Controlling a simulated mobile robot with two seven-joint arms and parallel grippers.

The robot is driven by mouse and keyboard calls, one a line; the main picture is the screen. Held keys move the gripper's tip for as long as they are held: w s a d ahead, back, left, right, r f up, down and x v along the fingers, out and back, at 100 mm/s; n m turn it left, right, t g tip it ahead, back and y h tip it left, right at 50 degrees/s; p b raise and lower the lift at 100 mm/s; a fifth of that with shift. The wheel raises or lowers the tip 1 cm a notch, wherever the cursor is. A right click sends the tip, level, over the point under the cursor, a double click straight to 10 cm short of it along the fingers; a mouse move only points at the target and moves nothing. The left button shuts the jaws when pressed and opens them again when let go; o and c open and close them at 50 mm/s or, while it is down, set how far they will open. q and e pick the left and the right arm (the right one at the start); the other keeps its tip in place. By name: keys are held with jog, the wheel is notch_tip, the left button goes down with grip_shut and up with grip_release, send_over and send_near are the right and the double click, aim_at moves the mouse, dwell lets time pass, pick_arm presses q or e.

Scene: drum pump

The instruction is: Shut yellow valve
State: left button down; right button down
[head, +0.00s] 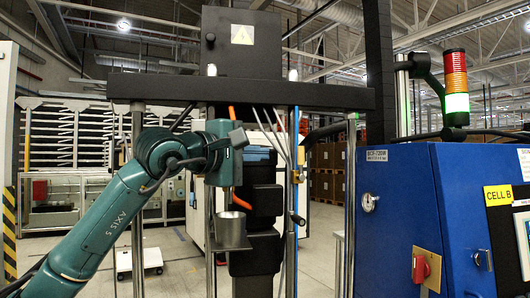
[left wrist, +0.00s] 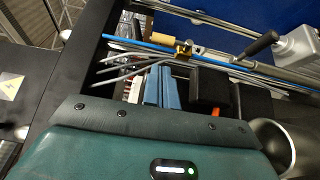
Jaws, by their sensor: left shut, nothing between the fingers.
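The yellow valve (left wrist: 184,47) is a small brass-yellow fitting on a blue pipe in the left wrist view. In the head view it shows small at the upright pipe (head: 297,177), right of the black blocks. Its lever position is too small to tell. My left gripper (left wrist: 160,75) has two blue fingers, shut and empty. In the left wrist view their tips point toward the pipe, a little left of and below the valve, and look apart from it. In the head view the left gripper (head: 258,139) is above and left of the valve. My right gripper is out of view.
Thin grey tubes (left wrist: 125,68) run close to the fingers. Black blocks (head: 265,203) and a metal cup (head: 232,231) are below. A black handle (head: 298,218) sticks out under the valve. A blue cabinet (head: 405,215) stands right, a dark crossbeam (head: 300,95) above.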

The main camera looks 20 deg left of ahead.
aim_at(301, 162)
pick_arm(q)
jog(key=p+x, duration=0.2)
jog(key=x, duration=0.6)
jog(key=shift+w+p, duration=0.2)
jog(key=shift+p, duration=0.1)
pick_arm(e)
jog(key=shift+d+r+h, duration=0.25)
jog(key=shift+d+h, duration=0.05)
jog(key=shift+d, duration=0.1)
pick_arm(q)
jog(key=shift+s+d, duration=0.15)
